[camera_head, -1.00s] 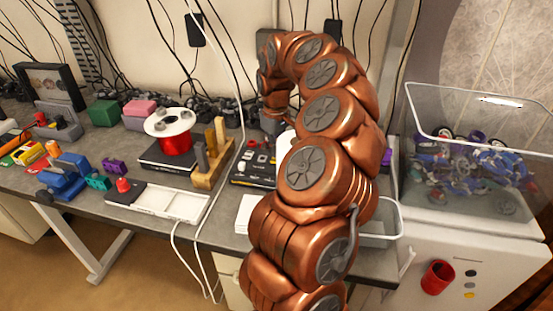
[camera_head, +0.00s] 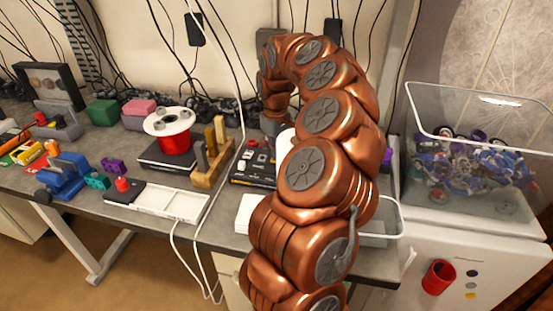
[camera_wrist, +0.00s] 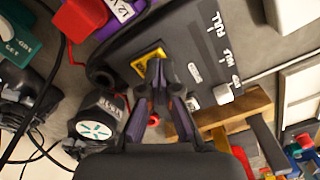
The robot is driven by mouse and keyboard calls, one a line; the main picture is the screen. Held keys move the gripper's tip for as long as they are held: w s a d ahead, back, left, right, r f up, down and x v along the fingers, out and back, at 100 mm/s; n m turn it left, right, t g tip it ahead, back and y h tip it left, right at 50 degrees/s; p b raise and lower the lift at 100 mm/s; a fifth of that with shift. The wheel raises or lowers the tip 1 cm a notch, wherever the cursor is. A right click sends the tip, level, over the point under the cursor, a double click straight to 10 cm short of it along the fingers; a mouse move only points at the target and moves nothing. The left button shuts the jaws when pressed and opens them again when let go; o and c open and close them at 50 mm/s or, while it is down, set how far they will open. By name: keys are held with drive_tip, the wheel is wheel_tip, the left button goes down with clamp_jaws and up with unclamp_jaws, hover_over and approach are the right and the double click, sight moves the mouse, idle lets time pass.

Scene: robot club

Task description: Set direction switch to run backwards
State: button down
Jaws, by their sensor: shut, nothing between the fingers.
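A dark control box (camera_head: 240,181) lies on the bench left of my arm, partly hidden by the arm. In the wrist view the control box (camera_wrist: 188,32) appears tilted, with a yellow-edged plate (camera_wrist: 139,66), a white slider knob (camera_wrist: 223,94) and white lettering including "FULL". My gripper (camera_wrist: 157,80) is shut and empty, its tips at or just above the yellow-edged plate. The fingers cover part of that plate, so I cannot make out the direction switch lever or its setting. I cannot tell whether the tips touch it. The head view hides my gripper behind the arm.
A wooden holder (camera_head: 208,177) stands beside the control box; a red spool (camera_head: 176,144) is further left. A white tray (camera_head: 172,203) lies near the front edge. In the wrist view, a red block (camera_wrist: 80,18) and dark cables sit beside the box.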

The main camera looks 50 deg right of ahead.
drive_tip(key=shift+f+b, duration=0.5)
drive_tip(key=shift+f, duration=0.2)
idle(0.5)
drive_tip(key=shift+r, duration=0.1)
drive_tip(key=shift+r+p, duration=1.15)
drive_tip(key=shift+r, duration=2.25)
